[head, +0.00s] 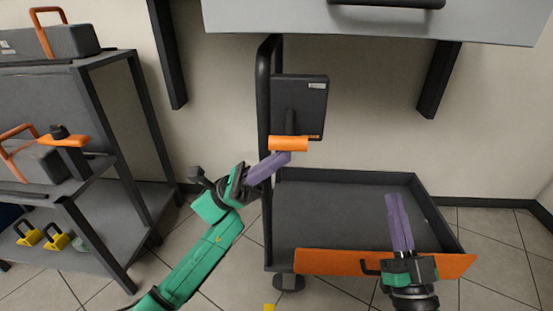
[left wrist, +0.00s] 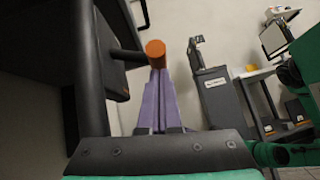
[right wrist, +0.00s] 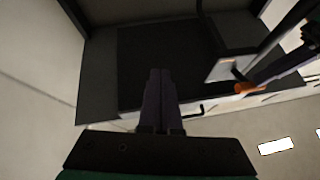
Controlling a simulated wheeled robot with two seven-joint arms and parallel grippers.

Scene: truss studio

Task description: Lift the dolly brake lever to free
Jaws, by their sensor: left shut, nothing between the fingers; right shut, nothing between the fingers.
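The brake lever shows in the head view as a dark arm with an orange grip (head: 288,143), on a dark box (head: 299,100) fixed to the dolly's (head: 263,120) upright post. In the left wrist view the orange grip (left wrist: 155,48) sits right at the fingertips. My left gripper (head: 285,157) is shut and empty, its purple fingers just under the grip; I cannot tell whether they touch it. My right gripper (head: 393,197) is shut and empty, above the dolly's deck near its orange front edge (head: 375,262).
A grey shelf unit (head: 105,110) with orange-handled cases stands at the left. A grey panel with a dark handle (head: 390,3) overhangs at the top. Two dark supports (head: 167,55) run down from it. The dolly's deck (head: 340,200) is empty.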

